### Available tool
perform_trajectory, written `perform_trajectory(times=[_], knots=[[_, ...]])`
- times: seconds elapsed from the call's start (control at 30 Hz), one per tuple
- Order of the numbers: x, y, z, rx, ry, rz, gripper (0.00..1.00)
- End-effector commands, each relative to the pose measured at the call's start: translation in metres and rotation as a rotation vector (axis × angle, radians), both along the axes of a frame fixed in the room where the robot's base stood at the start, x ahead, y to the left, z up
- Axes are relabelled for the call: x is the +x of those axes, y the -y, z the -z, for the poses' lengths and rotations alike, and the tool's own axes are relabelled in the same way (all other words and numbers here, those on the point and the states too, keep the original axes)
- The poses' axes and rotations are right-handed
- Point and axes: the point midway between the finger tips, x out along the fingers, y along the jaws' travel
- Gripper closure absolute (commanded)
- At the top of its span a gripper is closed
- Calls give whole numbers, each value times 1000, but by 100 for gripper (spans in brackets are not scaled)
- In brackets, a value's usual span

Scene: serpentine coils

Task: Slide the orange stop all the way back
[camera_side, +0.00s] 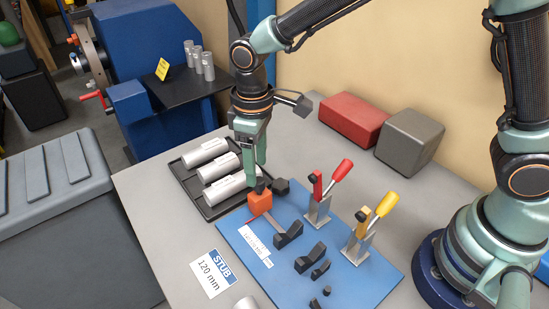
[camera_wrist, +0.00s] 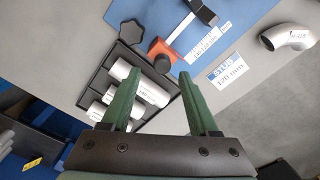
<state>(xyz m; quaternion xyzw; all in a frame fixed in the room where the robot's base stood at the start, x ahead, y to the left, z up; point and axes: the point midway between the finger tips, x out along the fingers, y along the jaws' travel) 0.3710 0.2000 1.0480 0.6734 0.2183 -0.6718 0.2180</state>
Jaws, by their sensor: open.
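The orange stop (camera_side: 260,202) stands at the far left corner of the blue fixture board (camera_side: 336,285), with a dark knob beside it. It also shows in the wrist view (camera_wrist: 164,50), beyond my fingertips. My gripper (camera_side: 255,175) points down, just behind the stop and near the ends of the silver tubes. In the wrist view its two green fingers (camera_wrist: 158,85) are spread apart with nothing held between them. In the side view the fingers appear close to the stop; I cannot tell whether they touch it.
A black tray (camera_side: 183,184) with several silver tubes lies beside the board. Red-handled (camera_side: 326,190) and yellow-handled (camera_side: 368,228) clamps and black blocks (camera_side: 310,258) stand on the board. A white "STUB 120 mm" card (camera_side: 212,273) lies in front. Red (camera_side: 353,119) and grey (camera_side: 409,138) blocks sit behind.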

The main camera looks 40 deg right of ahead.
Motion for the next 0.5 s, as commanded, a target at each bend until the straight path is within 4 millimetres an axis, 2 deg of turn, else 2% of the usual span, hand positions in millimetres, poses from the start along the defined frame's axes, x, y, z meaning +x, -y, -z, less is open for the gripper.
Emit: perform_trajectory(times=[0.1, 0.3, 0.5], knots=[[1, -1, -27, 4, 7, 0, 39], [1, 0, -65, 3, 6, 1, 39], [1, 0, -85, 2, 5, 1, 39]])
